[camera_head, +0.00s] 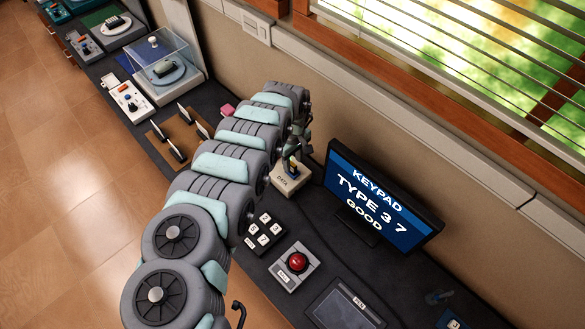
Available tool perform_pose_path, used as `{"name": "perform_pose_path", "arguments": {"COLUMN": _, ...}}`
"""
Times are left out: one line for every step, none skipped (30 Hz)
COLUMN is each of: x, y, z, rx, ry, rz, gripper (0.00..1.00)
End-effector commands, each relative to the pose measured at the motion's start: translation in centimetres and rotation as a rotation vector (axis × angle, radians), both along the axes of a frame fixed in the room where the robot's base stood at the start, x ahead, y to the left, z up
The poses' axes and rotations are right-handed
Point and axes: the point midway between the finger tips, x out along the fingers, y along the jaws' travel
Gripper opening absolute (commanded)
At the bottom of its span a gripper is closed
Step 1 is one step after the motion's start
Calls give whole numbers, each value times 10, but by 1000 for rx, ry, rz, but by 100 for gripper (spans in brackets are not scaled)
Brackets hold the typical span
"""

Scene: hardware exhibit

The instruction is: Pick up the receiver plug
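A pale box labelled DATA (290,181) stands on the dark bench, left of the monitor. A small blue and yellow piece (292,169) stands upright on its top; it looks like the receiver plug, but it is too small to be sure. My arm reaches up from the bottom of the view and bends down at its far end. My gripper (295,155) hangs just above the box, close to the blue and yellow piece. Its fingers are small and partly hidden by my arm, so I cannot tell whether they touch the piece.
A monitor (380,198) reading "KEYPAD TYPE 3 7 GOOD" stands right of the box. A keypad (263,234), a red button box (295,265) and a framed panel (345,305) lie nearer. A clear display case (165,70) stands far left. The wall is close behind.

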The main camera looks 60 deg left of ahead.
Motion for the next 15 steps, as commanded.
{"name": "perform_pose_path", "arguments": {"x": 1, "y": 1, "z": -5, "rx": 1, "ry": -4, "rz": 1, "gripper": 40}}
{"name": "perform_pose_path", "arguments": {"x": 1, "y": 1, "z": -8, "rx": 2, "ry": -5, "rz": 1, "gripper": 40}}
{"name": "perform_pose_path", "arguments": {"x": 0, "y": 0, "z": -12, "rx": 0, "ry": -3, "rz": 2, "gripper": 40}}
{"name": "perform_pose_path", "arguments": {"x": 0, "y": -1, "z": -17, "rx": -2, "ry": -3, "rz": 0, "gripper": 40}}
{"name": "perform_pose_path", "arguments": {"x": 0, "y": -1, "z": -19, "rx": -3, "ry": -2, "rz": 0, "gripper": 40}}
{"name": "perform_pose_path", "arguments": {"x": 0, "y": 0, "z": -22, "rx": 0, "ry": -2, "rz": 0, "gripper": 40}}
{"name": "perform_pose_path", "arguments": {"x": 0, "y": 1, "z": -24, "rx": 1, "ry": -2, "rz": 1, "gripper": 40}}
{"name": "perform_pose_path", "arguments": {"x": 0, "y": 1, "z": -25, "rx": 1, "ry": -3, "rz": 1, "gripper": 40}}
{"name": "perform_pose_path", "arguments": {"x": -1, "y": 1, "z": -28, "rx": 1, "ry": -2, "rz": 2, "gripper": 40}}
{"name": "perform_pose_path", "arguments": {"x": -1, "y": 1, "z": -29, "rx": 0, "ry": -1, "rz": 2, "gripper": 40}}
{"name": "perform_pose_path", "arguments": {"x": -1, "y": 0, "z": -30, "rx": 0, "ry": -1, "rz": 2, "gripper": 40}}
{"name": "perform_pose_path", "arguments": {"x": -1, "y": 0, "z": -31, "rx": 0, "ry": -1, "rz": 1, "gripper": 40}}
{"name": "perform_pose_path", "arguments": {"x": -1, "y": 0, "z": -31, "rx": 0, "ry": -1, "rz": 1, "gripper": 40}}
{"name": "perform_pose_path", "arguments": {"x": -1, "y": 0, "z": -31, "rx": 0, "ry": 0, "rz": 1, "gripper": 40}}
{"name": "perform_pose_path", "arguments": {"x": -1, "y": 0, "z": -31, "rx": 0, "ry": 0, "rz": 1, "gripper": 40}}
